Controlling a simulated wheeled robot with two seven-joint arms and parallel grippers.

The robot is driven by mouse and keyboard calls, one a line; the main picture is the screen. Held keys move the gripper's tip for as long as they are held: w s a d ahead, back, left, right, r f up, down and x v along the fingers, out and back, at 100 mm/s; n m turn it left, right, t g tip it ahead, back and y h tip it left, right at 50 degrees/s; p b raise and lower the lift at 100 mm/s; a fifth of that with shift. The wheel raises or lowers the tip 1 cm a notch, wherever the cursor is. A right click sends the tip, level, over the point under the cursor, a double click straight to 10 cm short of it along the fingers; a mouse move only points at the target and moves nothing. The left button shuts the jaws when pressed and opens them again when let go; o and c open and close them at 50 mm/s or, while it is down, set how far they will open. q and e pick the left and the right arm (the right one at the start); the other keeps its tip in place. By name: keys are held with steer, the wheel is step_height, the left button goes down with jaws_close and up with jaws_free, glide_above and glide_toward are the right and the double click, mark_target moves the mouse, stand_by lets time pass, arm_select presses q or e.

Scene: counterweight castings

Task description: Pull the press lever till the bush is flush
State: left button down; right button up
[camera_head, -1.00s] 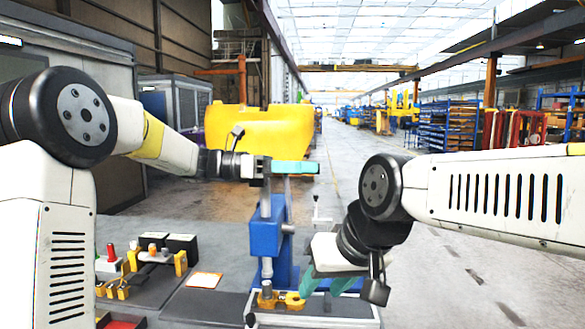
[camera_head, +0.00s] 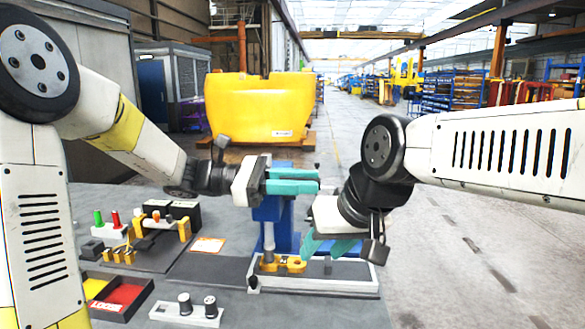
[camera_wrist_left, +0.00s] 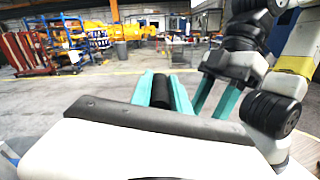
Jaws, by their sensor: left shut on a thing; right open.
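The blue press (camera_head: 270,211) stands in the middle on a grey base, its upper part hidden behind my left gripper. My left gripper (camera_head: 306,181) is in front of the press head. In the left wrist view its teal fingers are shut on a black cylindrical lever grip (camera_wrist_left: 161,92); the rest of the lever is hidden. The steel ram (camera_head: 268,237) points down at the yellow fixture (camera_head: 290,264). The bush is too small to make out, so I cannot tell how it sits. My right gripper (camera_head: 326,247) is open and empty, right of the ram above the base.
A red and yellow parts tray (camera_head: 123,296), a light block with two dark knobbed pins (camera_head: 187,310) and a fixture with yellow brackets (camera_head: 160,232) lie left on the bench. An orange-edged card (camera_head: 207,245) lies flat. A large yellow casting (camera_head: 262,108) stands behind.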

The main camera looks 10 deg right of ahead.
arm_select(q)
steer(key=shift+s+a+f, duration=0.1)
steer(key=shift+s+f, duration=0.1)
steer(key=shift+f, duration=0.6)
steer(key=c, duration=1.3)
jaws_free()
steer(key=shift+s+a, duration=0.1)
steer(key=shift+o, duration=0.2)
steer(key=v, duration=1.7)
steer(key=shift+r, duration=0.5)
